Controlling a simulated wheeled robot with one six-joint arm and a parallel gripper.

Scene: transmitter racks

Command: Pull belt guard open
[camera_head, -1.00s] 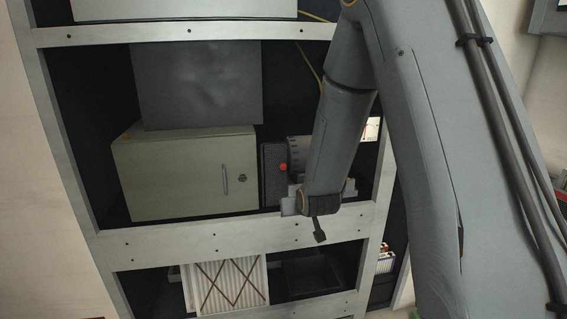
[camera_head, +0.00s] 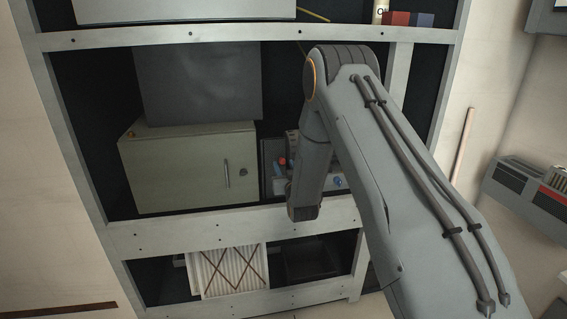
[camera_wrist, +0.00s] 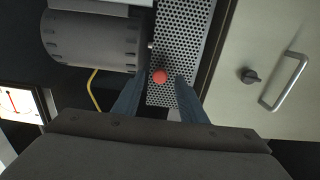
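The belt guard (camera_wrist: 185,35) is a grey perforated panel with a round red knob (camera_wrist: 160,76) near its edge in the wrist view. In the head view the guard (camera_head: 268,160) is a dark narrow panel right of the beige cabinet, with the red knob (camera_head: 282,161) at its right side. My gripper (camera_wrist: 160,82) is open, its two blue-grey fingers pointing at the guard with the knob showing between their tips. I cannot tell whether the fingers touch the knob. In the head view my arm hides the gripper.
A dark ribbed motor (camera_wrist: 95,40) sits beside the guard, with a yellow cable below it in the wrist view. A beige cabinet (camera_head: 190,172) with a handle is on the guard's other side. The pale rack rail (camera_head: 170,236) runs below the shelf.

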